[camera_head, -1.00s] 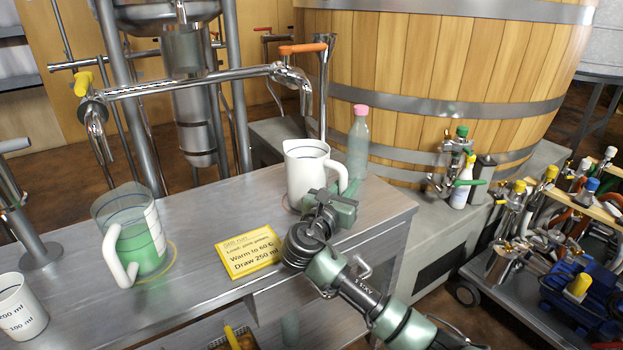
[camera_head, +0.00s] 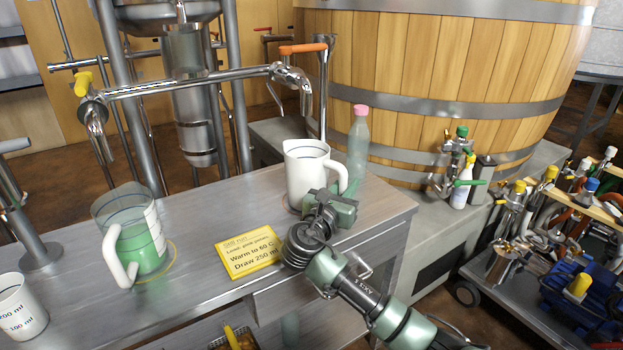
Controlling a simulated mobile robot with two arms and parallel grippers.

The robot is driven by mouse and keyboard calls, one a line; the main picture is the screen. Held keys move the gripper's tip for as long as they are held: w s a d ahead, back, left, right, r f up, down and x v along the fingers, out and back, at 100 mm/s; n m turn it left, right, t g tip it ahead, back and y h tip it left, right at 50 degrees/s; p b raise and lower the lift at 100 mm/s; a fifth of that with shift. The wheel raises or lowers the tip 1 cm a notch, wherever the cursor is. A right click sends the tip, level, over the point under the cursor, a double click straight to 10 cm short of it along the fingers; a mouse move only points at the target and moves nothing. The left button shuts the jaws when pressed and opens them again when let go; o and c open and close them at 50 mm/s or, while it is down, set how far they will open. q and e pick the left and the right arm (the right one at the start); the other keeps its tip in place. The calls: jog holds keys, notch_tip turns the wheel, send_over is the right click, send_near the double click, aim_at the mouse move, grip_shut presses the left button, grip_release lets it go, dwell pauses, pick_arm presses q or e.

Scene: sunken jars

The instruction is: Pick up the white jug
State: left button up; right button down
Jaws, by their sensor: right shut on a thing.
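The white jug (camera_head: 303,172) stands upright on the steel counter (camera_head: 205,215), near its right end, with its handle (camera_head: 350,172) toward the right. My right gripper (camera_head: 335,205) is at the jug's lower right side, by the handle, and is shut on it. The wrist hides the jug's lower right part and the exact contact of the fingers. The jug's base appears to be at counter level; I cannot see any clear gap under it. My left gripper is not in view.
A clear pink-capped bottle (camera_head: 358,140) stands close behind the jug's handle. A yellow sign (camera_head: 248,251) lies left of my wrist. A clear jug of green liquid (camera_head: 137,240) and a white measuring cup (camera_head: 18,308) stand further left. A tap (camera_head: 290,80) hangs above the jug.

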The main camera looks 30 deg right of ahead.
aim_at(345, 168)
jog(key=shift+r, duration=0.2)
